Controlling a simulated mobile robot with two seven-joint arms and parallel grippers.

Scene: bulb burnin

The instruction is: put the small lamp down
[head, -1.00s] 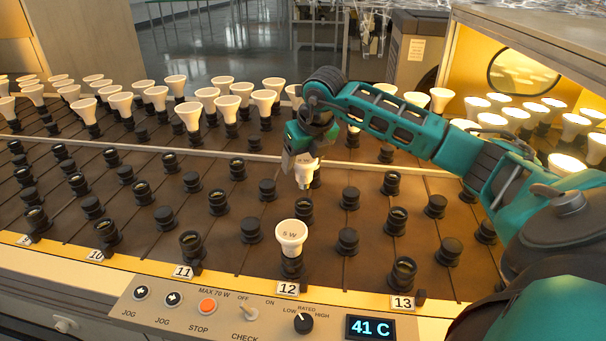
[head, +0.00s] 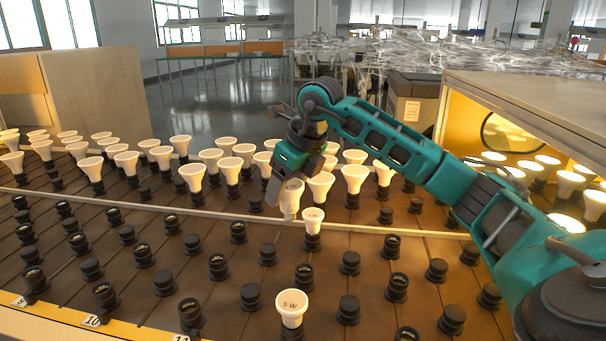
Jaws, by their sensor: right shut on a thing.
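My right gripper (head: 279,188) points down above the conveyor and is shut on a white lamp (head: 290,197). The held lamp is upright, its wide face up and its narrow end down, and the jaws hide part of its left side. It appears raised, with no socket visible directly under it. Just right of it and nearer, a small white lamp (head: 313,220) stands in a black socket. Another white lamp marked 5 W (head: 291,306) stands in a socket in the near part. My left gripper is not in view.
Rows of black sockets, several empty (head: 268,250), cover the brown slatted bed. Many white lamps (head: 191,176) stand in the rows behind a pale rail (head: 150,208). A lit chamber with a mirror (head: 512,135) stands at the right.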

